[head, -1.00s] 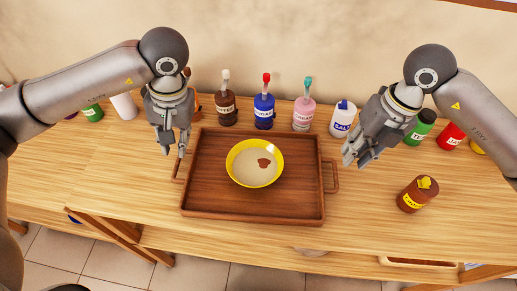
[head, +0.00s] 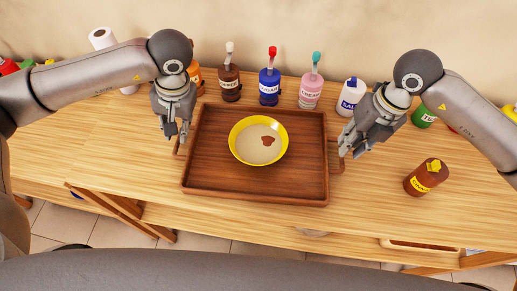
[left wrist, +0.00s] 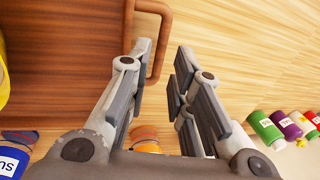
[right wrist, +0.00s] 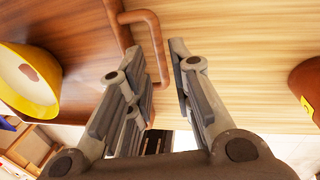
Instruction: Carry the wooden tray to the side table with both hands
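The brown wooden tray (head: 205,185) lies flat on the wooden table and holds a yellow bowl (head: 283,148) with pale contents and a reddish-brown patch. My left gripper (head: 177,138) is open at the tray's left handle. In the left wrist view that handle (left wrist: 165,45) shows between the spread fingers. My right gripper (head: 350,147) is open at the right handle (head: 335,158). In the right wrist view the right handle (right wrist: 157,45) shows between the fingertips. Neither gripper is shut on the tray.
Behind the tray stand a coffee bottle (head: 230,88), a sugar bottle (head: 269,92), a cream bottle (head: 310,95) and a salt bottle (head: 351,97). The side table is not identifiable.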

